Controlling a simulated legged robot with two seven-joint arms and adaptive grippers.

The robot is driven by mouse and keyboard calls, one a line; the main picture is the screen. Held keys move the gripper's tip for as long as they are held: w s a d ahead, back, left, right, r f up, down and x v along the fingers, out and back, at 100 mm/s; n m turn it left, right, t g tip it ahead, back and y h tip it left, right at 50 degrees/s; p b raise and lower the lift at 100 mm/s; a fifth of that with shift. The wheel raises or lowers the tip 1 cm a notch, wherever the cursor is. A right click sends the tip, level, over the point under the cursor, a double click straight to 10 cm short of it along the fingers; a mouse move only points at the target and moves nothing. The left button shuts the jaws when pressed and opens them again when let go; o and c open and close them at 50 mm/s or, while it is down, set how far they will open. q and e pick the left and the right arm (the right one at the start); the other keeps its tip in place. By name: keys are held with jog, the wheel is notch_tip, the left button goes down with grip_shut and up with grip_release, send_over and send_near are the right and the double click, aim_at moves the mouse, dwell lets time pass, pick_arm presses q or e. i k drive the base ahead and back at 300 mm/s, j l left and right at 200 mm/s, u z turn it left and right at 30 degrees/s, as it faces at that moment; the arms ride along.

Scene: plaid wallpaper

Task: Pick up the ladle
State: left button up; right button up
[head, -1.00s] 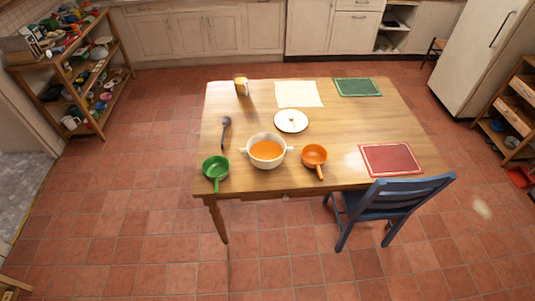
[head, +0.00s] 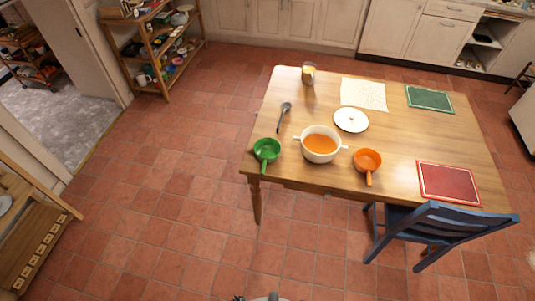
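The dark ladle (head: 283,116) lies flat on the left part of the wooden table (head: 424,132) in the head view. Its rounded bowl end points to the back and its handle runs toward the front. It lies behind the green saucepan and to the left of the white pot. Nothing covers it. Neither of my grippers can be made out. Only a small grey and dark sliver, probably part of me, shows at the bottom edge, well away from the table.
A white pot of orange soup (head: 320,145), green saucepan (head: 266,151), orange saucepan (head: 367,162), white lid (head: 351,120) and a glass (head: 308,74) stand on the table. A blue chair (head: 440,232) is at the front right. The tiled floor (head: 165,200) left of the table is clear.

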aim_at(285, 106)
jog(key=i+l, duration=0.15)
jog(key=i, duration=0.45)
jog(key=i+u, duration=0.2)
jog(key=u, duration=0.2)
jog(key=i+l+u, duration=0.2)
jog(key=u, duration=0.25)
jog(key=i+l+u, duration=0.15)
jog(key=u, duration=0.25)
